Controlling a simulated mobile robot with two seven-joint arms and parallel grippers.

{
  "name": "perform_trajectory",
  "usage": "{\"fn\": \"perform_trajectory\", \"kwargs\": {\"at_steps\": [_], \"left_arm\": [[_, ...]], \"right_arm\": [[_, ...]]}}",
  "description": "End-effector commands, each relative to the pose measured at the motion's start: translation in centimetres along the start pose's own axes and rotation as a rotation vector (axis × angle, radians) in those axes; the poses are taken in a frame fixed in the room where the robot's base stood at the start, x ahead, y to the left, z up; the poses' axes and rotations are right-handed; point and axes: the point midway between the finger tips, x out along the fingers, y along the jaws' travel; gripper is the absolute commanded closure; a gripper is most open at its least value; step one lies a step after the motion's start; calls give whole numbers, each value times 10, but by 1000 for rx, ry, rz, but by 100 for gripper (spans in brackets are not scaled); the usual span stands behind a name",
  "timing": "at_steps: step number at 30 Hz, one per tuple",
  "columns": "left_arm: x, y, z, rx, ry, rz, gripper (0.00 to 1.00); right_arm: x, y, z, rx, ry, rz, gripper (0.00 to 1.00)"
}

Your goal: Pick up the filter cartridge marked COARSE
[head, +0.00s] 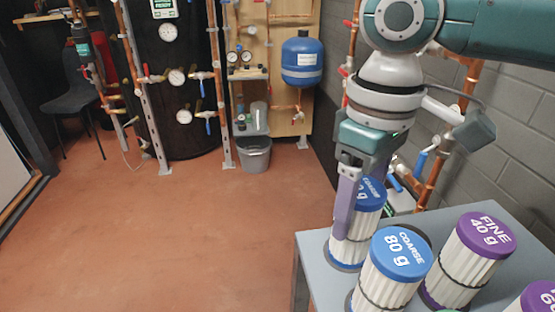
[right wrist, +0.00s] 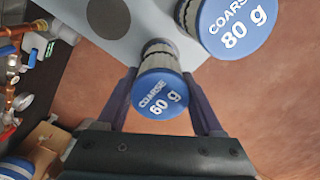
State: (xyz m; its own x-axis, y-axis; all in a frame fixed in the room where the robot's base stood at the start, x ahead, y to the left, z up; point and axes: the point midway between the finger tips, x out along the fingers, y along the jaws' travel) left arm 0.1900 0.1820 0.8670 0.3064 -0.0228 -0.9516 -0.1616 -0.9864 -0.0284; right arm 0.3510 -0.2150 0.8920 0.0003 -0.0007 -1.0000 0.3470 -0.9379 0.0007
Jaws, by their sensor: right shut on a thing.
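A filter cartridge with a blue cap marked COARSE 60 g (right wrist: 160,95) is between the fingers of my right gripper (right wrist: 160,112) in the right wrist view. In the head view that gripper (head: 343,228) points down and is shut on this cartridge (head: 366,222), partly covering it. My left gripper is not in view.
The grey table (head: 308,252) also bears a purple-capped FINE 40 g cartridge (head: 486,236) and another purple-capped one (head: 540,298) cut off at the corner. A grey block wall (head: 510,120) with copper pipes is behind. The red floor (head: 200,240) to the left is clear.

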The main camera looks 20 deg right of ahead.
Motion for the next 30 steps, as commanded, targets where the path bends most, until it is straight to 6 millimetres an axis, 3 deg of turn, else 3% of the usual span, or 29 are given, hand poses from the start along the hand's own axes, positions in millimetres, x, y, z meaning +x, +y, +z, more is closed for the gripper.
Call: {"fn": "perform_trajectory", "kwargs": {"at_steps": [2, 15, 24, 30], "left_arm": [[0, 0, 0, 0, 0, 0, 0], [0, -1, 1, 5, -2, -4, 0], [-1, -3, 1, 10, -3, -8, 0], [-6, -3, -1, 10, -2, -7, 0]], "right_arm": [[0, 0, 0, 0, 0, 0, 46], [0, 0, 0, 0, 0, 0, 96], [-3, 0, 0, 0, 1, 0, 96], [-22, 1, -1, 1, 4, 1, 96]]}}
